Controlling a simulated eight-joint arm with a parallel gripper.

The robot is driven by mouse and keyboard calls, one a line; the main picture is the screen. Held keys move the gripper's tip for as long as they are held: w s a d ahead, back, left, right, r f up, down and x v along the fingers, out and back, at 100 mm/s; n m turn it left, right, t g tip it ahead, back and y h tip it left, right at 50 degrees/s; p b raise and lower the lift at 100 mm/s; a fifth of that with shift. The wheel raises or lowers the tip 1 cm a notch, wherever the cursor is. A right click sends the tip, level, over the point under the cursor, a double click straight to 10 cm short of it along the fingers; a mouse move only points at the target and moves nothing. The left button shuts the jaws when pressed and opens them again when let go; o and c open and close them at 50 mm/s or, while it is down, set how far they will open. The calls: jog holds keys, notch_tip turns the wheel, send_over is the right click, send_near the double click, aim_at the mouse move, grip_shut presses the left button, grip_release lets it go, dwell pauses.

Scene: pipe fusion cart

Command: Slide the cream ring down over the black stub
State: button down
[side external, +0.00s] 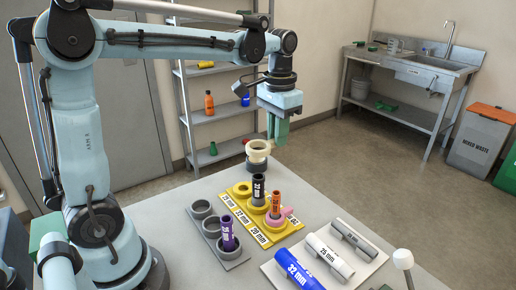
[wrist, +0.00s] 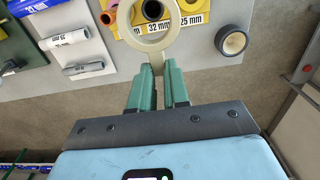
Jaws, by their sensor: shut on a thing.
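The cream ring (side external: 258,147) is held by its edge in my gripper (side external: 276,141), whose green fingers are shut on it. In the wrist view my gripper (wrist: 158,72) has the cream ring (wrist: 136,38) just beyond its fingertips. The black stub (side external: 258,190) stands upright in the yellow 32 mm holder. In the side view the ring is above the stub's top, with a gap between them. In the wrist view the black stub (wrist: 152,9) shows through the ring's opening, toward its far side.
An orange stub (side external: 276,204) with a pink piece stands close beside the black stub. A purple stub (side external: 227,233) stands in a grey tray. A black roll (wrist: 232,41) lies near the holder. Blue (side external: 299,272) and white pipes lie in front.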

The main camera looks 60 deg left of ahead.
jog(key=shift+f, duration=2.7)
jog(key=shift+f, duration=1.7)
jog(key=c, duration=1)
grip_release()
jog(key=shift+c, duration=0.2)
jog(key=shift+r, duration=0.1)
